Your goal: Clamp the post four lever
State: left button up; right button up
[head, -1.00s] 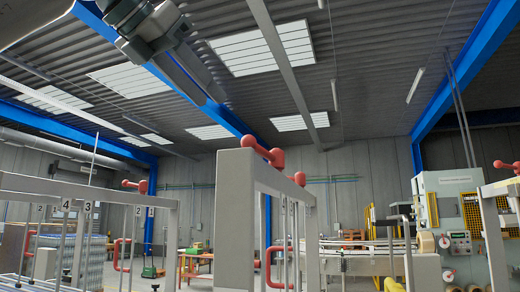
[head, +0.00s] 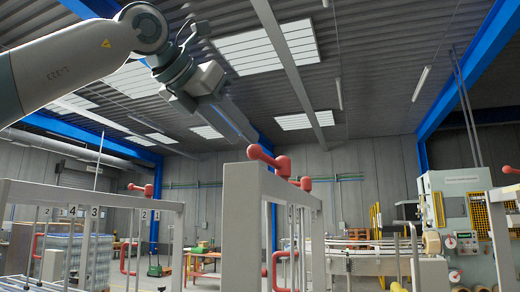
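A red lever (head: 268,158) sits on top of the near grey post (head: 241,235) in the middle. A second red lever (head: 305,183) sits behind it on the same frame. Another red lever (head: 141,188) tops the frame on the left. A number 4 plate (head: 72,212) hangs among rods at the left; I cannot tell which lever belongs to it. My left gripper (head: 249,137) reaches down from the upper left, its tips just above the middle red lever in the picture. Contact and finger gap cannot be made out. My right gripper is not in view.
Grey frames with upright rods stand at left, middle and right. A red lever (head: 511,169) is at the right edge. A conveyor (head: 365,262) and a pale machine (head: 455,215) stand behind at the right. The space above the frames is open.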

aim_at(259, 155)
pick_arm(q)
jog(key=p+x, duration=0.2)
jog(key=x, duration=0.6)
jog(key=shift+w+p, duration=0.1)
jog(key=shift+p, duration=0.25)
jog(key=shift+d+f, duration=0.1)
grip_shut()
